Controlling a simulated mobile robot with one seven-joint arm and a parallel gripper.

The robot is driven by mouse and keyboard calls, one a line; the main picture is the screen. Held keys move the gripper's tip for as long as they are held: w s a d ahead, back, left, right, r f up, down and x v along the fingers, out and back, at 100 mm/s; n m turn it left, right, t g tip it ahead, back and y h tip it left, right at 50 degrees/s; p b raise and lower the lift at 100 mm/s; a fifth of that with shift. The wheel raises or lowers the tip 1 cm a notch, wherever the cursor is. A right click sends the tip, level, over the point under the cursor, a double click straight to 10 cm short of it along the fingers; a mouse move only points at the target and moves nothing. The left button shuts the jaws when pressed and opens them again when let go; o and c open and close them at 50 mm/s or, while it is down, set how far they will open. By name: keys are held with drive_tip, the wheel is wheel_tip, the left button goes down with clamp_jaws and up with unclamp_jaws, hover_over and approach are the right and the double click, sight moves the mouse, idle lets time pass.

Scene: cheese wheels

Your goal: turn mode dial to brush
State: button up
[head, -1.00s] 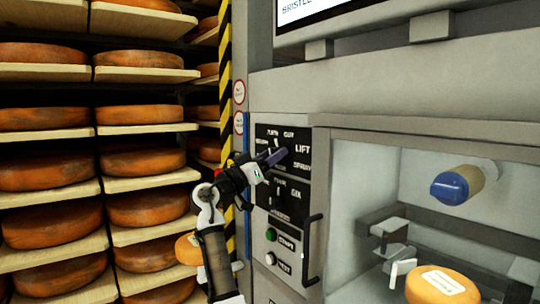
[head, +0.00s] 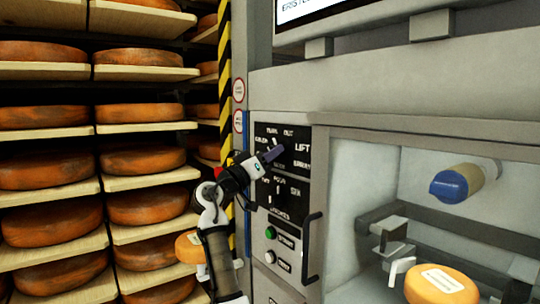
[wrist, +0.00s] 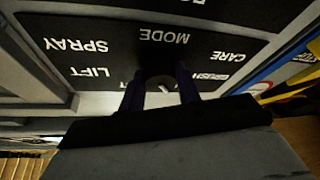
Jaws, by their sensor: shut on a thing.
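The mode dial (wrist: 163,88) is a dark round knob with a pale mark, on a black label panel beneath the word MODE in the wrist view. The view is upside down, with LIFT and SPRAY at its left and CARE at its right. My gripper (wrist: 160,80) has its two dark fingers on either side of the dial and is shut on it. In the head view my gripper (head: 272,154) reaches the upper black panel (head: 283,135) from the left. Its fingers hide most of the dial there, so I cannot read its exact setting.
Below are a second label panel (head: 280,199), a green button (head: 271,233) and a pale button (head: 270,257). A dark handle (head: 311,247) stands right of them. A bay holds a cheese wheel (head: 441,288) and a blue-ended roller (head: 450,187). Cheese shelves (head: 147,127) fill the left.

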drive_tip(key=shift+s+r+n+t+y+p, duration=0.15)
drive_tip(key=shift+n+y+p, duration=0.45)
drive_tip(key=shift+n, duration=0.85)
drive_tip(key=shift+w+f+n+t+y+p, duration=0.1)
drive_tip(key=shift+n+t+y+p, duration=0.15)
drive_tip(key=shift+n+y+p, duration=0.75)
drive_tip(key=shift+s+r+n+t+y+p, duration=0.1)
drive_tip(key=shift+n+t+y, duration=0.15)
drive_tip(key=shift+n, duration=1.6)
drive_tip(key=o, duration=1)
drive_tip(key=shift+c, duration=0.2)
drive_tip(key=b+v, duration=0.5)
drive_tip(key=v, duration=0.8)
drive_tip(key=shift+s+a, duration=0.2)
drive_tip(key=shift+s, duration=0.1)
